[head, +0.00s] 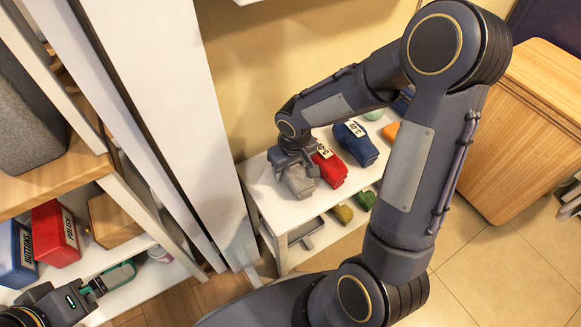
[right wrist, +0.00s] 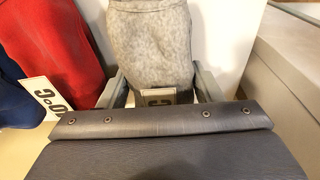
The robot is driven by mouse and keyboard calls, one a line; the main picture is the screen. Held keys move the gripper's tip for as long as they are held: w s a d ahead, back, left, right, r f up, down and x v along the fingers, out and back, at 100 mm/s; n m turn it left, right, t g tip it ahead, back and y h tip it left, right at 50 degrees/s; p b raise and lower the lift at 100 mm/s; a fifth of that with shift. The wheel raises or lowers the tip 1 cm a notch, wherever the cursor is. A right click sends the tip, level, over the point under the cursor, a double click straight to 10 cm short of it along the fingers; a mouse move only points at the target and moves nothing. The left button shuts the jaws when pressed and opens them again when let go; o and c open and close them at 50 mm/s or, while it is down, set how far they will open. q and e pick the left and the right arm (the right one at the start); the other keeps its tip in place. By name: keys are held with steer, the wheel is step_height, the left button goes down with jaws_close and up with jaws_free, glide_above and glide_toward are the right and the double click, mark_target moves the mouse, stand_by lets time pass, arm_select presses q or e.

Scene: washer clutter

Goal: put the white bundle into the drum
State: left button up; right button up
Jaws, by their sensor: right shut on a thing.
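The white bundle (head: 298,181) is a greyish-white, lumpy cloth pack at the left end of a white shelf unit. It fills the upper middle of the right wrist view (right wrist: 150,45), with a small printed label at its near end. My right gripper (head: 295,168) reaches down over it and is shut on it, one finger on each side. Whether the bundle still touches the shelf top is unclear. My left gripper (head: 108,280) is at the lower left, beside the left-hand shelf; its jaw opening is unclear. I cannot make out a drum in either view.
A red bundle (head: 328,166) and a blue bundle (head: 355,143) lie right of the white one on the white shelf unit (head: 282,212). Smaller coloured items lie around them. A tall white panel (head: 170,110) stands left. A wooden cabinet (head: 525,130) stands right.

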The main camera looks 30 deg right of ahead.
steer(key=shift+f, duration=0.25)
steer(key=o, duration=1.1)
steer(key=shift+r, duration=0.1)
